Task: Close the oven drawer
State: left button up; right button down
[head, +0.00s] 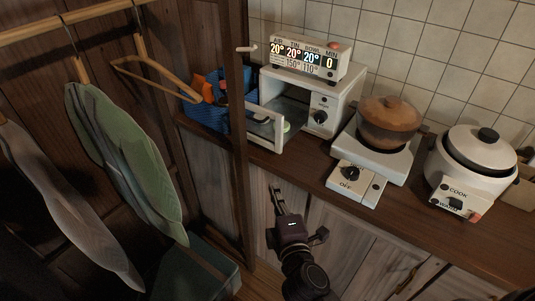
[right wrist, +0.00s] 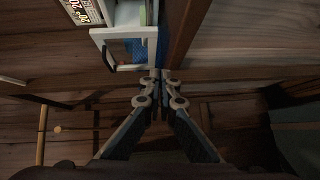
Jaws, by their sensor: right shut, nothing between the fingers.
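The small white oven (head: 345,100) stands on the wooden counter. Its drawer (head: 266,128), a pale frame with a see-through front, sticks out open to the left, near the counter's edge. The drawer also shows in the right wrist view (right wrist: 103,36), with a dark handle on its front. My right gripper (head: 276,192) is shut and empty. It is in front of the lower cabinets, below the drawer in the head view, apart from it. In the right wrist view its fingertips (right wrist: 160,76) meet just right of the drawer's near corner. My left gripper is not in view.
A wooden post (head: 237,120) stands left of the drawer, with a blue basket (head: 207,112) behind it. A hot plate with a brown pot (head: 388,122) and a rice cooker (head: 480,150) are to the right. Clothes (head: 120,150) hang at the left.

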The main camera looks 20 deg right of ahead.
notch_tip(320, 180, up, 5)
jog(key=t, duration=0.1)
jog(key=p, duration=0.2)
send_near(278, 136)
jog(key=w+a, duration=0.4)
jog(key=w+d, duration=0.2)
jog(key=d, duration=0.1)
jog(key=shift+w+f+h+p, duration=0.1)
jog(key=shift+h+p, duration=0.3)
jog(key=shift+w+d, duration=0.2)
jog(key=shift+d, duration=0.15)
jog(key=shift+w+d, duration=0.3)
jog(key=shift+d, duration=0.05)
jog(key=w+d+b, duration=0.1)
jog(key=w+d, duration=0.8)
jog(key=d, duration=0.3)
jog(key=shift+b, duration=0.3)
